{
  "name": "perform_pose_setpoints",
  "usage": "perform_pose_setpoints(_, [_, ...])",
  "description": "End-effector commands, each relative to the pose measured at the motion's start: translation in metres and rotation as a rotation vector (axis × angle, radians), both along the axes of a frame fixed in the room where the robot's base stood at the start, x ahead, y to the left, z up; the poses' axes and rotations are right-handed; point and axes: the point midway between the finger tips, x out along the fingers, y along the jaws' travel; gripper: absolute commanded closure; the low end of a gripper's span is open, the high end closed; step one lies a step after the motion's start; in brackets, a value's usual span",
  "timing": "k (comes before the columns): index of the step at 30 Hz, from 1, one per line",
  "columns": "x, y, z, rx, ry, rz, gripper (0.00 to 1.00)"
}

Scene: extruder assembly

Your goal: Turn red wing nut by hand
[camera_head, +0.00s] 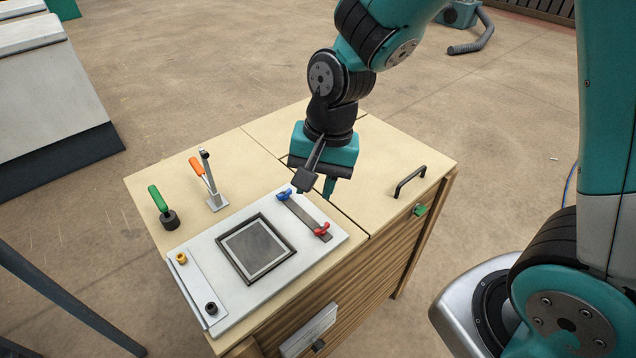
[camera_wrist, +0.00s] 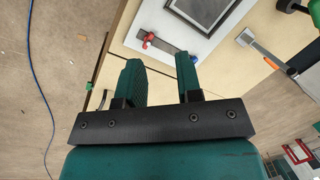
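The red wing nut (camera_head: 321,229) sits at the near right end of a dark metal bar (camera_head: 303,217) on the white plate. A blue wing nut (camera_head: 284,194) sits at the bar's other end. In the wrist view the red wing nut (camera_wrist: 148,40) shows beyond my fingers, near the plate's edge. My gripper (camera_head: 318,188) is above the cabinet top, behind and above the bar in the head view. In the wrist view my gripper (camera_wrist: 160,72) has its two green fingers apart, with nothing between them. It does not touch the red wing nut.
The white plate (camera_head: 200,258) carries a dark square frame (camera_head: 256,248), a yellow knob (camera_head: 181,258) and a black knob (camera_head: 211,308). An orange-handled clamp (camera_head: 203,180) and a green-handled tool (camera_head: 163,206) stand behind it. A black handle (camera_head: 409,181) is at the right. The wooden top (camera_head: 385,152) around is mostly clear.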

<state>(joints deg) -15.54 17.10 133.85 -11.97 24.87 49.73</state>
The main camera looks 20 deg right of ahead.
Motion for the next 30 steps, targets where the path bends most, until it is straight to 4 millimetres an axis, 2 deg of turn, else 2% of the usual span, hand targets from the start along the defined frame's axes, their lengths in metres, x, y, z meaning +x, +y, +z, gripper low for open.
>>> perform_pose_setpoints(1, [0.012, -0.004, -0.010, -0.034, 0.039, -0.131, 0.67])
perform_pose_setpoints(4, [0.032, -0.015, -0.043, -0.096, 0.073, -0.387, 0.67])
perform_pose_setpoints(6, [0.040, -0.021, -0.063, -0.130, 0.083, -0.526, 0.67])
perform_pose_setpoints(10, [0.047, -0.031, -0.089, -0.172, 0.088, -0.696, 0.67])
perform_pose_setpoints(15, [0.050, -0.035, -0.107, -0.187, 0.086, -0.770, 0.67])
perform_pose_setpoints(30, [0.050, -0.034, -0.164, -0.185, 0.087, -0.769, 0.67])
